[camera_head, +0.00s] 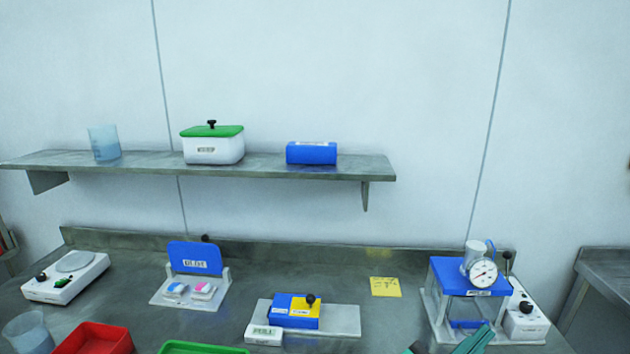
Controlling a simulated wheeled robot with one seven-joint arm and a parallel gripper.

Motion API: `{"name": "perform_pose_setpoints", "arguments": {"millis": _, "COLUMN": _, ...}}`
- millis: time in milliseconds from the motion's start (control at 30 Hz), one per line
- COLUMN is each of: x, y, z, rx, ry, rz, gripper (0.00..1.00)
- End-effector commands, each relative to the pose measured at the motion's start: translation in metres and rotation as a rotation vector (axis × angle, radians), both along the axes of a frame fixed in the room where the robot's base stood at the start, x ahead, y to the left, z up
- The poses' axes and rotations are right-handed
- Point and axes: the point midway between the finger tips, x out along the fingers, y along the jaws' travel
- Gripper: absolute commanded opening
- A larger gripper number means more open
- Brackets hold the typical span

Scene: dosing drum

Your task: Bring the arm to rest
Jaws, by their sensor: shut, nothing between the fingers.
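My gripper is not clearly in view in the head view, and I cannot make out its fingers. Teal-green pieces (476,341) stick up at the bottom edge, right of the middle, in front of the blue-topped stand with a dial gauge (483,272). They are cut off by the frame, and I cannot tell what they belong to.
A steel bench (350,260) holds a white scale (66,277), a blue flip-lid holder (195,258), a blue and yellow block (290,305), a red tray (95,340) and a beaker (28,332). The wall shelf (270,170) above carries a beaker, a green-lidded box and a blue box.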

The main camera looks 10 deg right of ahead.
Motion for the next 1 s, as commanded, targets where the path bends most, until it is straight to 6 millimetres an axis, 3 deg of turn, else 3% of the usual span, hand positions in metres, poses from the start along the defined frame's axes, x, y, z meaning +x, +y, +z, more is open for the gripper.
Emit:
{"name": "perform_pose_setpoints", "arguments": {"millis": 267, "x": 0.026, "y": 0.048, "z": -0.037, "rx": -0.232, "ry": 0.199, "rz": 0.22, "gripper": 0.0}}
{"name": "perform_pose_setpoints", "arguments": {"millis": 533, "x": 0.029, "y": 0.104, "z": -0.101, "rx": -0.377, "ry": 0.364, "rz": 0.447, "gripper": 0.0}}
{"name": "perform_pose_setpoints", "arguments": {"millis": 767, "x": 0.007, "y": 0.154, "z": -0.166, "rx": -0.438, "ry": 0.475, "rz": 0.64, "gripper": 0.0}}
{"name": "perform_pose_setpoints", "arguments": {"millis": 1000, "x": -0.039, "y": 0.205, "z": -0.229, "rx": -0.437, "ry": 0.552, "rz": 0.828, "gripper": 0.0}}
